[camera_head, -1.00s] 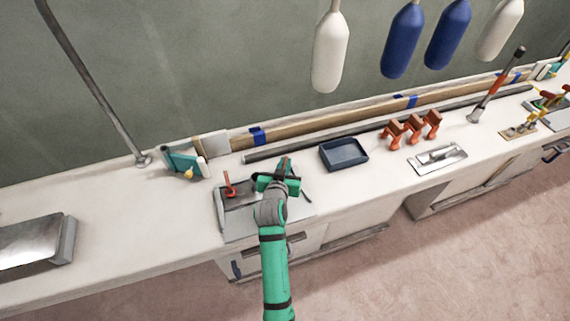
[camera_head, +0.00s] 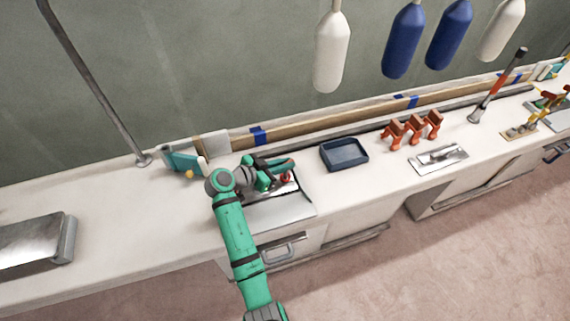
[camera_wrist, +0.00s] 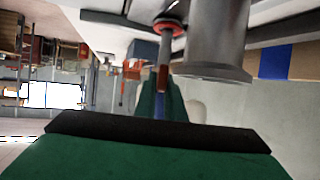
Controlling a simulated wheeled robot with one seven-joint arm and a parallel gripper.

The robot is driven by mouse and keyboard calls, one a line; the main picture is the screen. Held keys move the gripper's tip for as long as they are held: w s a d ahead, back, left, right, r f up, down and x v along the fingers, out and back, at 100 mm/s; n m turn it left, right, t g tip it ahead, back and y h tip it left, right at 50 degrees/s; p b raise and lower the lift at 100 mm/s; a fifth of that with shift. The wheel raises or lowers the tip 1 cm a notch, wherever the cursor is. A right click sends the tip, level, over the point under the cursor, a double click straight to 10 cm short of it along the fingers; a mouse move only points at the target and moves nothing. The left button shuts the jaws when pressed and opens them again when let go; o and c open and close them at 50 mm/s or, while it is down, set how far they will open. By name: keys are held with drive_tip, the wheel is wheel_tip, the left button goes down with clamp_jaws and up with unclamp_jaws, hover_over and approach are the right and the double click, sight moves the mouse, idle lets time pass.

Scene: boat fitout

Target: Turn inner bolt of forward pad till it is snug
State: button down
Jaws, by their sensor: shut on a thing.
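The metal pad plate (camera_head: 287,210) lies at the front edge of the bench, partly covered by my arm. My gripper (camera_head: 280,174) is low over its back part, turned to the right, and shut on a slim metal rod with a red ring. The red ring (camera_head: 287,178) shows beside the fingers. In the wrist view the rod (camera_wrist: 167,45) stands close by a thick metal cylinder (camera_wrist: 216,45), with the red collar (camera_wrist: 170,26) near its far end. The grip itself is partly hidden. I cannot make out the inner bolt or how tight it sits.
A dark blue tray (camera_head: 344,154) is right of the gripper, with orange clamps (camera_head: 411,129) and a metal plate (camera_head: 438,158) beyond. A long wooden strip (camera_head: 330,121) runs behind. A teal and white block (camera_head: 186,162) stands at the left. The bench at left is mostly clear.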

drive_tip(key=shift+w+r+m+g+h, duration=0.15)
drive_tip(key=shift+r+m+g+h, duration=0.25)
drive_tip(key=shift+m, duration=0.1)
drive_tip(key=c, duration=1.9)
unclamp_jaws()
drive_tip(key=shift+o, duration=0.3)
drive_tip(key=shift+f, duration=0.2)
drive_tip(key=v, duration=1)
drive_tip(key=shift+w, duration=0.1)
drive_tip(key=shift+s+a+r, duration=0.2)
drive_tip(key=shift+s+a, duration=0.1)
drive_tip(key=shift+s, duration=0.1)
